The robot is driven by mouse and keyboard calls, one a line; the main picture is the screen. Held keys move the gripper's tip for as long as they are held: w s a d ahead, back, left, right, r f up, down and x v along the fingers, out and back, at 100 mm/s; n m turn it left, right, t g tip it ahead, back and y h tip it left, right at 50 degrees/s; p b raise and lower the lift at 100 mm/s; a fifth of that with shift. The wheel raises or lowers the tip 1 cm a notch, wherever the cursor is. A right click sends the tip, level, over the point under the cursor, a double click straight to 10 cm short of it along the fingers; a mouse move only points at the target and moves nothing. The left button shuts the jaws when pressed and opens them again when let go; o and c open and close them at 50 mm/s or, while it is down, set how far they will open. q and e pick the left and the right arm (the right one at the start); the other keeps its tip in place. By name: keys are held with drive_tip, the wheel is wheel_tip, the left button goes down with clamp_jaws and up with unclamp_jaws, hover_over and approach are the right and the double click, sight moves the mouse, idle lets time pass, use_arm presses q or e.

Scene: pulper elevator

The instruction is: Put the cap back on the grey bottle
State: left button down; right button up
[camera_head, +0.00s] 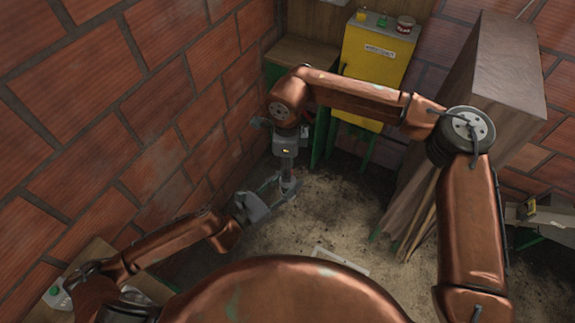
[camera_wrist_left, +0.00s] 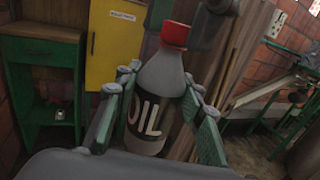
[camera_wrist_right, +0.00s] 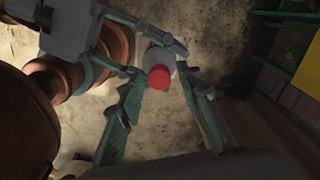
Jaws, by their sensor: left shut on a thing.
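The grey bottle (camera_wrist_left: 160,85), with a dark OIL label, stands upright between the fingers of my left gripper (camera_head: 279,187), which is shut on it. The red cap (camera_wrist_left: 175,34) sits on top of the bottle's neck in the left wrist view. How tightly it is seated cannot be told. In the right wrist view the cap (camera_wrist_right: 160,77) shows from above, between the fingertips of my right gripper (camera_wrist_right: 160,82). These fingers point down and are apart, with gaps beside the cap. In the head view the bottle (camera_head: 288,183) is small, below the right gripper.
A yellow cabinet (camera_head: 376,55) with small items on top stands at the back, beside a wooden-topped green table (camera_head: 302,52). Large wooden boards (camera_head: 470,95) lean at the right. A brick wall (camera_head: 150,110) closes the left side. The dirty floor (camera_head: 335,215) between is mostly clear.

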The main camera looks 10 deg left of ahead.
clamp_jaws()
idle(0.3)
drive_tip(key=shift+o, duration=1.3)
unclamp_jaws()
wheel_tip(320, 180, up, 12)
